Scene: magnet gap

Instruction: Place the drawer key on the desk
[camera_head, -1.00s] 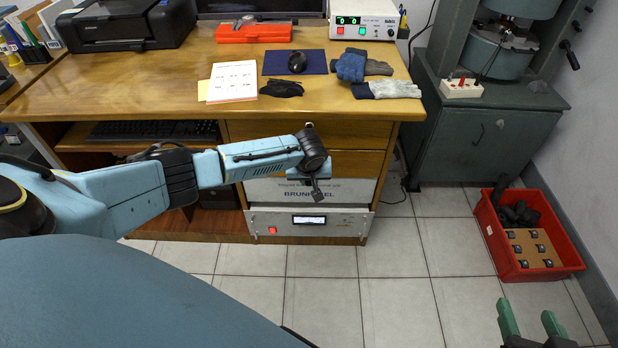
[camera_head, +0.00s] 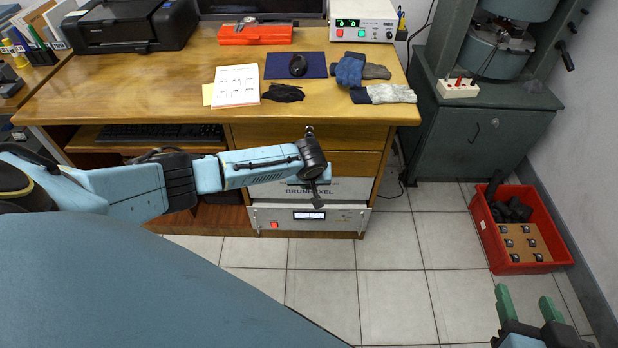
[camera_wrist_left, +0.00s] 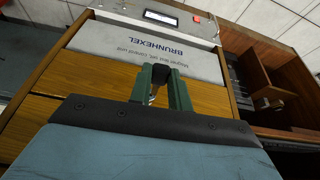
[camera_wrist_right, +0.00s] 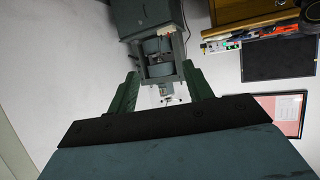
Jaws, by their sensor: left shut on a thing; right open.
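My left gripper (camera_head: 317,197) is in front of the desk's drawers, below the desk top. In the left wrist view, its green fingers (camera_wrist_left: 160,72) are close together around a small pale-brown thing (camera_wrist_left: 156,93), taken to be the drawer key; its shape is mostly hidden. The wooden desk (camera_head: 150,85) has a wide bare stretch of top at left and centre. My right gripper (camera_head: 526,298) is at the lower right over the floor, away from the desk. Its fingers are apart and empty, also in the right wrist view (camera_wrist_right: 162,72).
On the desk are a printer (camera_head: 130,25), an orange case (camera_head: 255,34), papers (camera_head: 237,85), a black cloth (camera_head: 283,93), a mouse (camera_head: 298,65) on a blue mat (camera_head: 275,66), gloves (camera_head: 384,94) and a power supply (camera_head: 362,20). A red crate (camera_head: 490,235) stands on the floor at right.

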